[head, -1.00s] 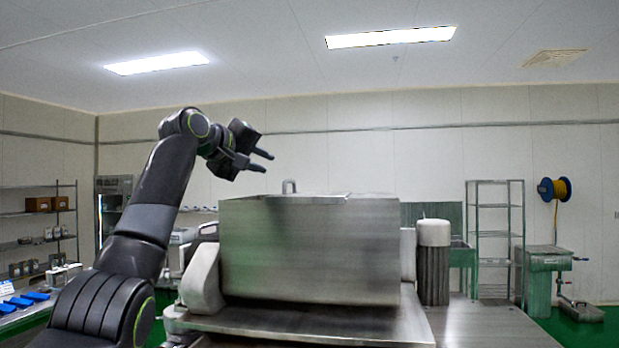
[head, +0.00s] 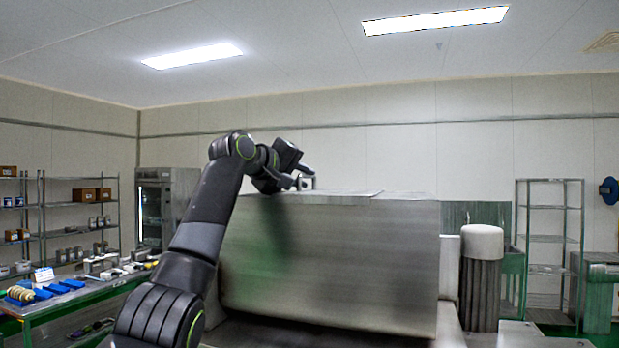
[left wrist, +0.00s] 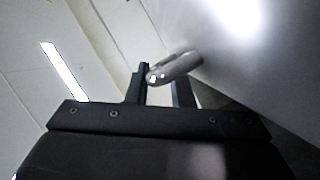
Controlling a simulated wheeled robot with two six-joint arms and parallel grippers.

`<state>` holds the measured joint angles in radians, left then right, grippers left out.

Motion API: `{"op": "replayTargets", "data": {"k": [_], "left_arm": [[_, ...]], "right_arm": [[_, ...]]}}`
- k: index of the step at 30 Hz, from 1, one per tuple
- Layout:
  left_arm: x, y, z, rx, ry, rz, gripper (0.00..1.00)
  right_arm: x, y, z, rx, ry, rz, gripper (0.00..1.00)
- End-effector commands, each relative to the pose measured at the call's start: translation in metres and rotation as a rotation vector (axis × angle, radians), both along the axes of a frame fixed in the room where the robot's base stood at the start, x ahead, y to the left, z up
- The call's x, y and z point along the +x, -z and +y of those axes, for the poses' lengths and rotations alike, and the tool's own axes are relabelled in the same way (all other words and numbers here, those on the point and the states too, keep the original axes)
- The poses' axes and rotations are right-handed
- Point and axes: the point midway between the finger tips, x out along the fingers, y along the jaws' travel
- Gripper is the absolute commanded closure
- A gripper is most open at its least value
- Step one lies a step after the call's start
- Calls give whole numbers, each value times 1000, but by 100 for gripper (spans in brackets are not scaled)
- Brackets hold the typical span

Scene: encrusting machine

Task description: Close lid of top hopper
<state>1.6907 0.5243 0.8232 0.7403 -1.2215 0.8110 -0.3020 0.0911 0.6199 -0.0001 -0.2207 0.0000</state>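The steel hopper (head: 350,265) is a large box in the middle of the head view. Its lid (head: 345,196) shows only as a thin, nearly flat edge on top, so its exact angle is hard to tell. My left gripper (head: 306,178) is at the lid's handle (head: 305,186), above the hopper's top left part. In the left wrist view, the shiny handle (left wrist: 175,68) stands out from the smooth grey lid (left wrist: 265,65). The fingers of my left gripper (left wrist: 161,82) are apart, with the handle at their tips; contact is unclear. My right gripper is out of view.
A grey cylinder with a pale cap (head: 482,275) stands right of the hopper. A wire rack (head: 550,250) is behind it. A table (head: 85,295) with blue parts and shelves (head: 80,215) stand at the left.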

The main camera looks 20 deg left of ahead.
Motion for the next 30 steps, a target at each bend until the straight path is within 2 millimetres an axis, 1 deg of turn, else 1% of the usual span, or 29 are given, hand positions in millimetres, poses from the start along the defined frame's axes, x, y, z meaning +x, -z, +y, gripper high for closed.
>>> {"op": "replayTargets", "data": {"k": [5,9,10,20,23,28,30], "left_arm": [[0,1,0,0,0,2,80],[0,1,0,0,0,2,98],[0,1,0,0,0,2,100],[1,1,2,0,-2,1,100],[1,0,9,0,-5,2,100],[2,0,30,-1,-6,0,100],[2,0,31,1,-4,-1,100]], "right_arm": [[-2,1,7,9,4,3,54],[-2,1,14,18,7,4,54],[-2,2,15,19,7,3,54],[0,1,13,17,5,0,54],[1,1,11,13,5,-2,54],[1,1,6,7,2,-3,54],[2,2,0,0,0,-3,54]]}}
